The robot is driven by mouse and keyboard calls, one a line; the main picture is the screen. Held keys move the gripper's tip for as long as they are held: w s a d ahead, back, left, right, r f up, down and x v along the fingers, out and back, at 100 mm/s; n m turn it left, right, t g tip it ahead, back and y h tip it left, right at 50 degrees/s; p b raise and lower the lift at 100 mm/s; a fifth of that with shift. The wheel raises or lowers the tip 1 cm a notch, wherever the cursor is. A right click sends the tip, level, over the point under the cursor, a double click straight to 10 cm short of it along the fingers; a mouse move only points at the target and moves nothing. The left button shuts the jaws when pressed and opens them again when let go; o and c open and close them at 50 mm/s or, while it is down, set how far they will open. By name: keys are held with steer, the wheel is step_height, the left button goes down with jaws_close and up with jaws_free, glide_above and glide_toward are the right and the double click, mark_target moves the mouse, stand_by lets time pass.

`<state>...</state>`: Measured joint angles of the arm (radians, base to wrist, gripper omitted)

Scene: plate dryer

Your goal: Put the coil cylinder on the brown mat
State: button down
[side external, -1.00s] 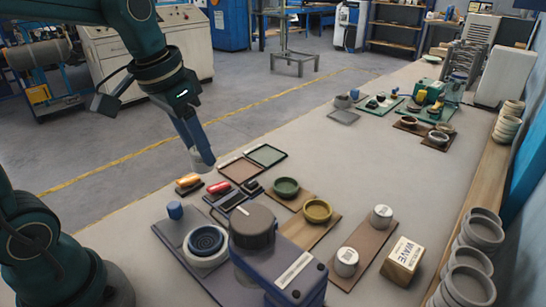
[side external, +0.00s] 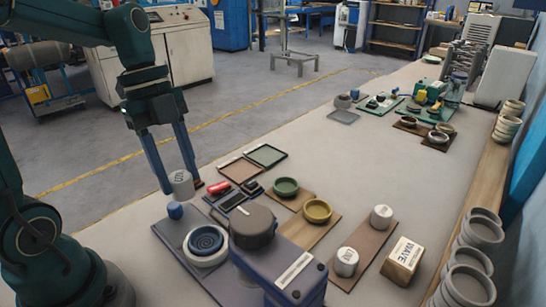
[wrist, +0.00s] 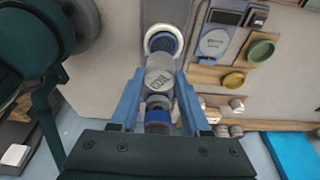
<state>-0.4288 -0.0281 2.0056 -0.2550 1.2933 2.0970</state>
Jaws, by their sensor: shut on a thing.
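My gripper (side external: 176,186) is shut on a grey cylinder (side external: 182,184) and holds it above the left end of the blue-grey machine base. In the wrist view the cylinder (wrist: 160,82) sits between the two blue fingers, with lettering on its top that looks like COIL. A brown mat (side external: 366,238) lies at the right of the table, well away from my gripper. Two pale cylinders stand on it, a far one (side external: 382,217) and a near one (side external: 346,262).
A machine with a blue ringed dish (side external: 206,241) and a dark round head (side external: 252,226) stands between my gripper and the mat. Green (side external: 286,187) and yellow (side external: 317,210) bowls sit on wooden boards. A labelled box (side external: 402,260) is right of the mat. Stacked bowls line the right edge.

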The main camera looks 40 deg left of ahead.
steer(key=s+f+m+g, duration=0.1)
steer(key=s+m+g, duration=0.1)
steer(key=m, duration=0.5)
steer(key=m+y, duration=0.1)
steer(key=m, duration=0.3)
glide_above(197, 295)
steer(key=d, duration=0.3)
steer(key=shift+g, duration=0.3)
steer(key=x, duration=0.2)
steer(key=a+x, duration=0.1)
steer(key=x, duration=0.4)
steer(key=shift+w+a+f, duration=0.2)
steer(key=shift+w+f, duration=0.15)
steer(key=shift+f, duration=2.3)
steer(key=shift+c, duration=1.9)
jaws_free()
steer(key=shift+f, duration=0.1)
